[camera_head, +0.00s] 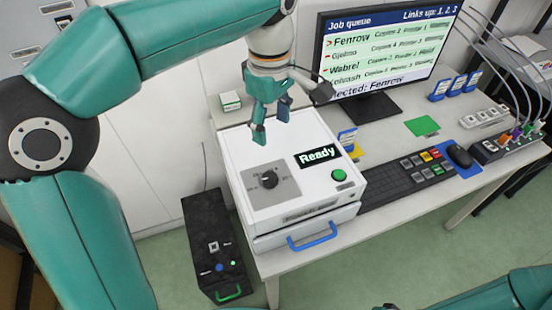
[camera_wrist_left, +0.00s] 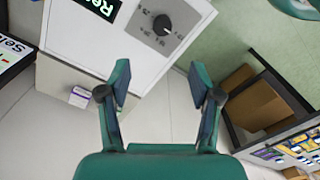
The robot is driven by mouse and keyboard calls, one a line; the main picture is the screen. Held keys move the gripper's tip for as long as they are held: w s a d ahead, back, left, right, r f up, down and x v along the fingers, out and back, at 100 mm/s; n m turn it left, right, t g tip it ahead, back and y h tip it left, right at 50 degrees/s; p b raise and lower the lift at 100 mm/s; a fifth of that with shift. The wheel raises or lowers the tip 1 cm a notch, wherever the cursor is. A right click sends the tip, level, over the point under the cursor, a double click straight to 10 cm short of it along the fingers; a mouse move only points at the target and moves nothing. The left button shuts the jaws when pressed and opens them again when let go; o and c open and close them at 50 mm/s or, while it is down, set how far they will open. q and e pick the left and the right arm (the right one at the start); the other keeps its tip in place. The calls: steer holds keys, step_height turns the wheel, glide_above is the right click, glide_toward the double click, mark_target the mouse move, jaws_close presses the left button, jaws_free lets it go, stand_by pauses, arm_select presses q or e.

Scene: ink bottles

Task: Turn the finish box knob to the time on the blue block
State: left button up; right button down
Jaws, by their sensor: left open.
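The finish box (camera_head: 236,150) is a white box with a lit "Ready" display (camera_head: 317,154), a green button (camera_head: 339,175) and a blue front handle. Its black knob (camera_head: 268,180) sits on a grey dial plate with small marks I cannot read; it also shows in the left wrist view (camera_wrist_left: 162,24). My left gripper (camera_head: 270,121) is open and empty above the box's back edge, behind and apart from the knob. My right gripper is out of view.
A monitor (camera_head: 372,50) stands at the back. A keyboard (camera_head: 407,185), several blue-and-white blocks (camera_head: 456,86) and a green card (camera_head: 422,126) are to the right. A small white-and-green box (camera_head: 230,101) is behind the finish box. A black unit (camera_head: 213,240) stands on the floor at left.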

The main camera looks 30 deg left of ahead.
arm_select(q)
steer(key=s+f, duration=0.1)
steer(key=f, duration=0.1)
glide_toward(270, 177)
step_height(270, 177, down, 8)
steer(key=shift+r, duration=0.25)
steer(key=shift+f, duration=0.8)
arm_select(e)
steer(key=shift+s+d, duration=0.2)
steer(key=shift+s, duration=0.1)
arm_select(q)
steer(key=c, duration=1.1)
steer(key=shift+c, duration=0.2)
